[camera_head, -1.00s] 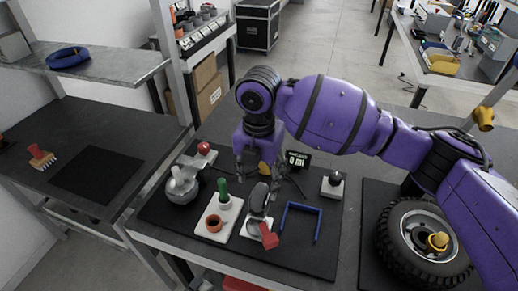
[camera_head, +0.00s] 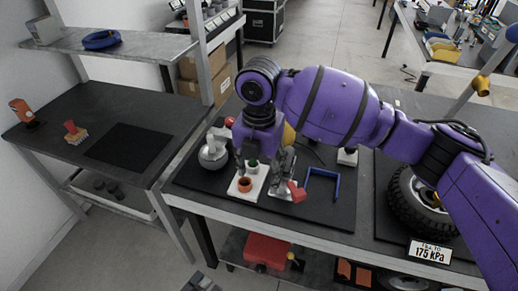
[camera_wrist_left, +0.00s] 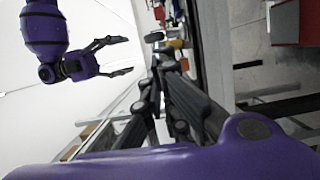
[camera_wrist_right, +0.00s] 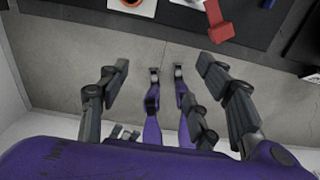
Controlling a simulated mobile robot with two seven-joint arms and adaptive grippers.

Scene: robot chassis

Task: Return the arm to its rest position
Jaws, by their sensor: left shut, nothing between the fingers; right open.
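My right arm (camera_head: 325,105) is purple and reaches in from the right over the workbench. Its gripper (camera_head: 264,165) points down above the items on the dark mat; the arm partly hides them. In the right wrist view the right gripper (camera_wrist_right: 163,68) is open, with nothing between its fingertips. My left gripper (camera_head: 201,282) shows only as grey tips at the bottom edge of the head view, in front of the bench. In the left wrist view the left gripper (camera_wrist_left: 156,42) is shut and empty. The right gripper also shows there at upper left (camera_wrist_left: 122,56), apart from it.
The bench mat (camera_head: 325,215) holds a blue frame (camera_head: 322,180), a white tray with small pots, a red-handled tool (camera_head: 297,191) and a silver round vessel (camera_head: 213,154). A tyre (camera_head: 415,205) lies at right. A red box (camera_head: 266,251) sits on the lower shelf.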

